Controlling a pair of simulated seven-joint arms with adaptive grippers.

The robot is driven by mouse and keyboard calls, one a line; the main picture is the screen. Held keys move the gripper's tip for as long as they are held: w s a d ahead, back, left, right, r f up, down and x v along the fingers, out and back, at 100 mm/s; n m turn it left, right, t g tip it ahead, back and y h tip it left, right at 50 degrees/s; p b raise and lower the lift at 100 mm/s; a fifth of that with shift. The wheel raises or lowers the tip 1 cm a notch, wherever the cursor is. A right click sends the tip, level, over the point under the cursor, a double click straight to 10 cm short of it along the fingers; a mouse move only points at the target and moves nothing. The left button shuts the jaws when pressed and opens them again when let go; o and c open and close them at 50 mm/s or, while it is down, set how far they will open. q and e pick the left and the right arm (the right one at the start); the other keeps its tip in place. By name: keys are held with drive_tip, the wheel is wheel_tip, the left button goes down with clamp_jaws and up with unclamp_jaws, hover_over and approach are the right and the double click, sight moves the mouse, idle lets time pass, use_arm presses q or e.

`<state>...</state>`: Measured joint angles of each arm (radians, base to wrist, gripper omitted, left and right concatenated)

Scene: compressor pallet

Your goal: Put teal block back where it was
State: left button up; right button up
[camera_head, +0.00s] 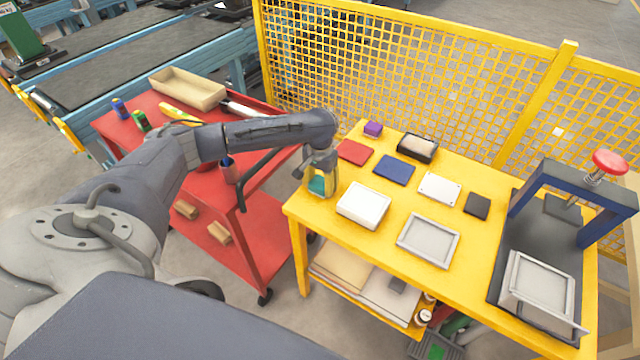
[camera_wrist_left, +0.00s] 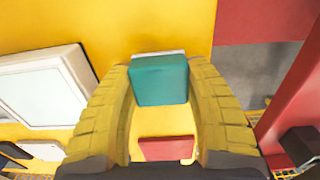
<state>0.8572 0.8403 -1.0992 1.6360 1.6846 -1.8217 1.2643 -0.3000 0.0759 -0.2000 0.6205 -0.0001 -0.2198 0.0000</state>
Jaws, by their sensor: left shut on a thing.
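The teal block (camera_head: 317,186) is between the yellow fingers of my left gripper (camera_head: 321,181), at the left edge of the yellow table (camera_head: 330,240). In the left wrist view the teal block (camera_wrist_left: 160,80) sits between the two fingertips, and my left gripper (camera_wrist_left: 160,92) is shut on it. A thin pale strip shows along the block's far edge. I cannot tell whether the block touches the table. My right gripper is not in view.
Beside the gripper are a white tray (camera_head: 363,206), a red pad (camera_head: 355,152) and a blue pad (camera_head: 394,168). A purple block (camera_head: 373,129) and black tray (camera_head: 428,157) are at the back. A press (camera_head: 528,195) stands right; a red cart (camera_head: 265,215) is left.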

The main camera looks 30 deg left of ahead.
sight(320, 182)
use_arm(q)
drive_tip(key=shift+f, duration=0.15)
drive_tip(key=o, duration=1.2)
wheel_tip(320, 182, up, 12)
drive_tip(key=shift+r, duration=0.2)
